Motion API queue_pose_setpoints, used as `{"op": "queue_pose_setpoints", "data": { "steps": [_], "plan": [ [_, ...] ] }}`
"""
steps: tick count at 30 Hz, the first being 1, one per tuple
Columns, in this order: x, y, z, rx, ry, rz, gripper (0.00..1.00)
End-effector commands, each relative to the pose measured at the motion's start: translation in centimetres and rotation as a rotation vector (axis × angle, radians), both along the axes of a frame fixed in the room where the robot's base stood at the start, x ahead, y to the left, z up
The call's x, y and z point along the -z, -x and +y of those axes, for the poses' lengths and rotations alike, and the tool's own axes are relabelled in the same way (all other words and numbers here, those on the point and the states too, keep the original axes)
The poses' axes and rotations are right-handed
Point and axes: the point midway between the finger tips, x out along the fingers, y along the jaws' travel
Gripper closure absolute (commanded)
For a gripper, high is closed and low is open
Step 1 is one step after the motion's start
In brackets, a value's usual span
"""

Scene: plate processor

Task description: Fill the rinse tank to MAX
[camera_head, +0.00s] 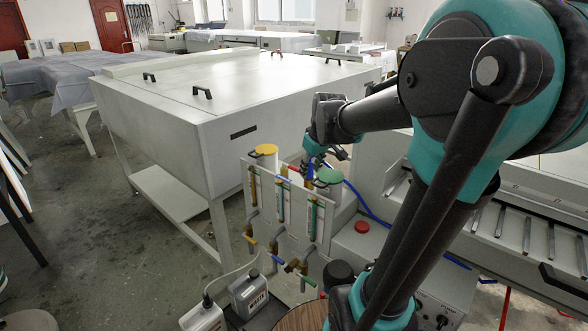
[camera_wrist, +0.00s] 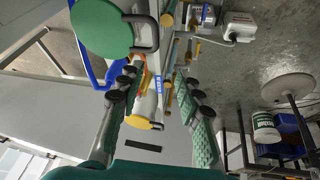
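A grey tank unit (camera_head: 268,208) stands beside the large white machine, with several upright sight tubes and small valves on its front. A yellow cap (camera_head: 266,150) and a green cap (camera_head: 329,176) sit on its top. I cannot read which tank is the rinse tank, nor its level or MAX mark. My gripper (camera_head: 322,155) hangs above the unit, between the caps. In the wrist view its two fingers (camera_wrist: 160,82) are spread apart and hold nothing visible. The yellow cap (camera_wrist: 144,122) shows between the fingers, and the green cap (camera_wrist: 101,28) is at upper left.
The large white machine (camera_head: 235,95) is close behind my gripper. A blue hose (camera_head: 370,208) runs right from the unit. A red button (camera_head: 362,227) is on the box at right. Jugs (camera_head: 249,293) stand below the valves. Open floor (camera_head: 100,230) lies left.

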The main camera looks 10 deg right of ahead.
Motion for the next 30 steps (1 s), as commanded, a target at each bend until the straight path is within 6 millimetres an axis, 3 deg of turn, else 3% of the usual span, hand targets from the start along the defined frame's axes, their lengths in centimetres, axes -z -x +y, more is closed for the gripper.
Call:
{"op": "queue_pose_setpoints", "data": {
  "steps": [1, 4, 7, 11, 17, 30],
  "plan": [
    [-2.2, -2.4, 0.1, -0.054, 0.014, -0.009, 0.65],
    [-5.4, -5.6, 0.4, -0.152, 0.04, -0.026, 0.65],
    [-7.4, -7.5, 0.5, -0.212, 0.058, -0.037, 0.65],
    [-8.1, -8.5, 0.6, -0.245, 0.067, -0.043, 0.65],
    [-6.1, -9.5, 0.9, -0.247, 0.068, -0.043, 0.65],
    [1.8, -13.0, 1.9, -0.246, 0.067, -0.043, 0.65]
  ]
}}
